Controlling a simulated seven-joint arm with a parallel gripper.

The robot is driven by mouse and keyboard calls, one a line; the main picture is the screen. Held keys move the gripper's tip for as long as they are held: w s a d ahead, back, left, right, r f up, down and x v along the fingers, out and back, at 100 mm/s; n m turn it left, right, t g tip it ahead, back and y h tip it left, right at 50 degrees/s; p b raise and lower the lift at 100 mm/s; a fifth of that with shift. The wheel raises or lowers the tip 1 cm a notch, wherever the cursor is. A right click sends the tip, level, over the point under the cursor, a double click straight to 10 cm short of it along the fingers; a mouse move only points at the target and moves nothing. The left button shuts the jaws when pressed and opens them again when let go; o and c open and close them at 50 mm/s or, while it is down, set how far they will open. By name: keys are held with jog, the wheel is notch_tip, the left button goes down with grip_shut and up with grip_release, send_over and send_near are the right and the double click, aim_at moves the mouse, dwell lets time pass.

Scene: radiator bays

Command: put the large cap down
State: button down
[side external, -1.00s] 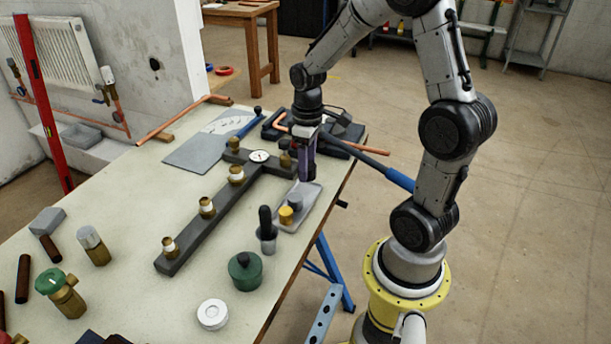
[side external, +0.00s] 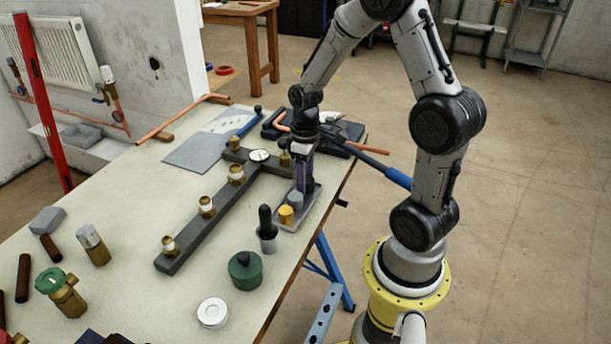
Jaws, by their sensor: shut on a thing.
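My gripper (side external: 305,187) points straight down over the far end of a shallow grey tray (side external: 310,208) near the table's right edge. It is shut on the large cap, but the fingers and the small scale hide the cap, so its shape and whether it touches the tray cannot be told. In the tray, a grey cylindrical cap (side external: 296,199) stands close to the fingertips, and a brass-yellow cap (side external: 286,215) stands nearer the camera.
A dark manifold bar with several brass fittings (side external: 207,208) lies left of the tray. A black-handled tool in a grey cup (side external: 267,235) and a green pot (side external: 245,271) stand in front. A blue-handled tool (side external: 385,170) juts past the table edge.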

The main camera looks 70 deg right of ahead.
jog(key=shift+f, duration=0.2)
jog(key=c, duration=0.5)
grip_release()
jog(key=shift+r, duration=0.1)
notch_tip(320, 180, up, 13)
jog(key=shift+s+a+r+m+t, duration=0.1)
jog(key=shift+s+a+r+t, duration=0.85)
jog(key=shift+s+a, duration=1.2)
jog(key=shift+s+a+r+m+t, duration=0.1)
jog(key=shift+s+a+r+t, duration=0.8)
jog(key=shift+s+a, duration=1.3)
jog(key=shift+s+a+r+m+t, duration=0.1)
jog(key=shift+s+a+r+t, duration=1.15)
jog(key=shift+a, duration=1.5)
jog(key=shift+s+f+g, duration=0.3)
